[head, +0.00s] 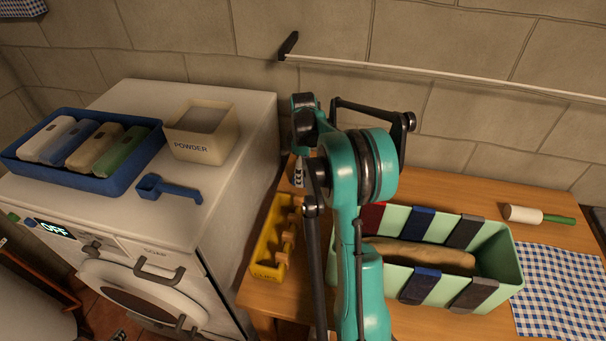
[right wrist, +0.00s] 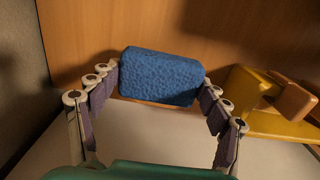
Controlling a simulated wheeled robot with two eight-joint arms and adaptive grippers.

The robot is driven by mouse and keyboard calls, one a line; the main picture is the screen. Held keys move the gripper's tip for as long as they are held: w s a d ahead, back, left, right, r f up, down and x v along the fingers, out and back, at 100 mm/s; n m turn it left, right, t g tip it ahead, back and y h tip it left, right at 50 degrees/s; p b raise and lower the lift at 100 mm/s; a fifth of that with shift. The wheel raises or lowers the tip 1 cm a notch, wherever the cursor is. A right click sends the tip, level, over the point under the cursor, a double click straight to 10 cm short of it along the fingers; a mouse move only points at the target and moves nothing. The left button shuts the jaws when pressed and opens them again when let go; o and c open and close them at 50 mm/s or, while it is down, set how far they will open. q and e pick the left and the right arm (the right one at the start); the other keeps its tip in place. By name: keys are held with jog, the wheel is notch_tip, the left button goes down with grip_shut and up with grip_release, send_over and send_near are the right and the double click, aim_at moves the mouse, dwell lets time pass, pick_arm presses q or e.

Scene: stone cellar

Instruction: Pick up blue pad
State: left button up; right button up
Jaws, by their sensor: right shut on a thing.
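A blue pad (right wrist: 160,77), a rough-textured block, sits between the fingertips of my right gripper (right wrist: 160,80) in the right wrist view. The fingers press on its left and right ends, so the gripper is shut on it. Behind it is an orange-brown wooden surface; I cannot tell whether the pad touches it. In the head view my right arm fills the middle, and I cannot make out its gripper or the held pad there. My left gripper is not in view.
A yellow holder (head: 268,242) stands at the table's left edge; it also shows in the right wrist view (right wrist: 255,118). A mint bin (head: 508,262) with cloths over its rims is right of my arm. The washing machine (head: 227,190) carries a blue tray (head: 95,183) and powder box (head: 202,148).

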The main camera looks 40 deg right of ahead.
jog(key=s+d+r+p, duration=0.2)
jog(key=s+r+p, duration=0.1)
jog(key=s+r, duration=0.5)
jog(key=s, duration=0.3)
jog(key=shift+s+d+r+p, duration=0.15)
jog(key=shift+s+d+p, duration=0.05)
jog(key=shift+p, duration=0.2)
jog(key=shift+c, duration=1.1)
